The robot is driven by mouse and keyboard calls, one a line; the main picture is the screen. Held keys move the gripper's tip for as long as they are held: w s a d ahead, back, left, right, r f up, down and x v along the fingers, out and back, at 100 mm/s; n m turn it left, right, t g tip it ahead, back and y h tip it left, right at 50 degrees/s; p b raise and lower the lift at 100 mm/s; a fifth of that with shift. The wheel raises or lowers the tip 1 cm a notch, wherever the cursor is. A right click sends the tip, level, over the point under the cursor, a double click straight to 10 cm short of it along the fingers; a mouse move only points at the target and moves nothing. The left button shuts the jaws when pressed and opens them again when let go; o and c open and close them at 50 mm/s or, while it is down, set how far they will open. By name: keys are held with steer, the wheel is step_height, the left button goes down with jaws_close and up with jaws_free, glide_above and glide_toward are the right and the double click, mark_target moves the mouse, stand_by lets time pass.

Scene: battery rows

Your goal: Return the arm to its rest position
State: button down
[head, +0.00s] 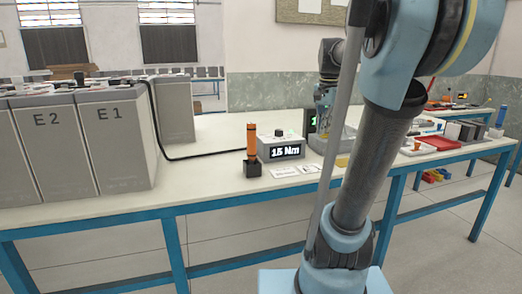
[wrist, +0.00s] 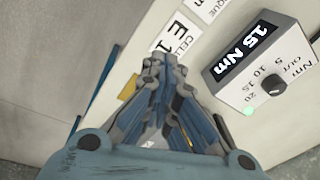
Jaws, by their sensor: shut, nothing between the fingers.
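My gripper (wrist: 163,62) is shut with nothing between its fingers in the wrist view. It points down toward the white bench, beside a printed card reading CELL E1 (wrist: 178,32) and a grey box with a 15 Nm display (wrist: 262,65). In the head view my arm crosses the right half. The wrist and gripper hang over the bench behind the nearer arm links, just right of the 15 Nm box (head: 281,148), and the fingertips are hard to make out.
Grey battery cells E1 (head: 118,150) and E2 (head: 52,155) stand at left, with a black cable running from them. An orange-handled tool (head: 252,140) stands upright in a black holder (head: 252,169). A red tray (head: 436,143) and other small items lie at right. Bare bench lies in front.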

steer(key=s+a+f+n, duration=0.1)
steer(key=s+f+n, duration=0.4)
steer(key=s+f, duration=0.5)
steer(key=s+a+f+n, duration=0.2)
steer(key=s+f+n, duration=0.3)
steer(key=s+f, duration=0.5)
step_height(320, 180, down, 4)
steer(key=shift+s+a+r+t, duration=0.2)
steer(key=shift+a+t, duration=0.1)
steer(key=shift+t, duration=0.1)
